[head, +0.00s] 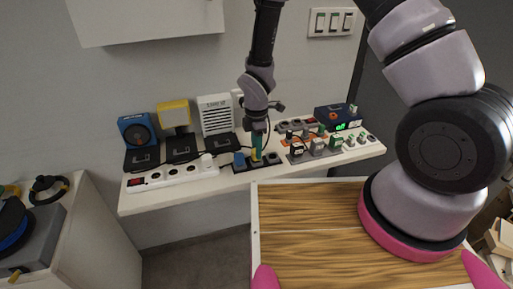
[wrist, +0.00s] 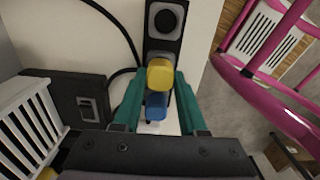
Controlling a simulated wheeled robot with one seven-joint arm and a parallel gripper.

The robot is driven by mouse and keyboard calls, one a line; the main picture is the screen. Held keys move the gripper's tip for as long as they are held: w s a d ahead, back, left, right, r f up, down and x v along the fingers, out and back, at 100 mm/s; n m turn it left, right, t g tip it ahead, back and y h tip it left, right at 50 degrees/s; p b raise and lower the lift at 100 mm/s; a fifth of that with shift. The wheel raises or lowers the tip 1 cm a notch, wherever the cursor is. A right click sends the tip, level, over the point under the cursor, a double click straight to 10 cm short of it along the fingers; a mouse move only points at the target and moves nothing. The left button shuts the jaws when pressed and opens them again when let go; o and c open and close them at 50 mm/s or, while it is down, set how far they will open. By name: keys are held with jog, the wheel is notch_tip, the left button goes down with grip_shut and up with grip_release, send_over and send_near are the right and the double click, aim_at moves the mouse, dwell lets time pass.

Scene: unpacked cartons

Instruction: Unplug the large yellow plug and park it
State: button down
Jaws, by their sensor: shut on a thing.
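The yellow plug (wrist: 160,76) is between the teal fingers of my gripper (wrist: 159,88) in the wrist view, and the gripper is shut on it. In the head view my gripper (head: 258,146) points down at the black socket strip (head: 243,168) on the shelf, largely hiding the plug. A blue plug (wrist: 157,107) is close beside the yellow one; it also shows left of my gripper in the head view (head: 239,159). An empty round socket (wrist: 165,20) shows at the strip's far end in the wrist view. I cannot tell whether the yellow plug is fully seated.
A white power strip (head: 172,177) with a white plug lies left on the shelf (head: 140,201). Behind stand a blue device (head: 137,132), a yellow lamp (head: 174,114) and a white slatted device (head: 216,114). Several plugs and sockets crowd the right, near a dark blue box (head: 335,115).

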jog(key=shift+f, duration=0.25)
dwell(0.7)
jog(key=shift+c, duration=1.9)
grip_release()
jog(key=d+r+m+t, duration=0.1)
jog(key=d+r+m, duration=0.3)
jog(key=r, duration=0.6)
jog(key=w+d+r+m+t+y, duration=0.1)
jog(key=d+r+m, duration=0.25)
jog(key=r, duration=0.75)
jog(key=d+r+m+t, duration=0.1)
jog(key=d+r+m, duration=0.25)
jog(key=r, duration=0.65)
jog(key=s+d+r+m+t+y, duration=0.1)
jog(key=s+d+r+m+t, duration=0.3)
jog(key=s+d+r+m, duration=0.7)
notch_tip(320, 180, up, 4)
jog(key=s+m, duration=0.2)
jog(key=m, duration=0.1)
jog(key=shift+s+d+m, duration=0.15)
jog(key=shift+d+m, duration=0.15)
jog(key=shift+d, duration=0.1)
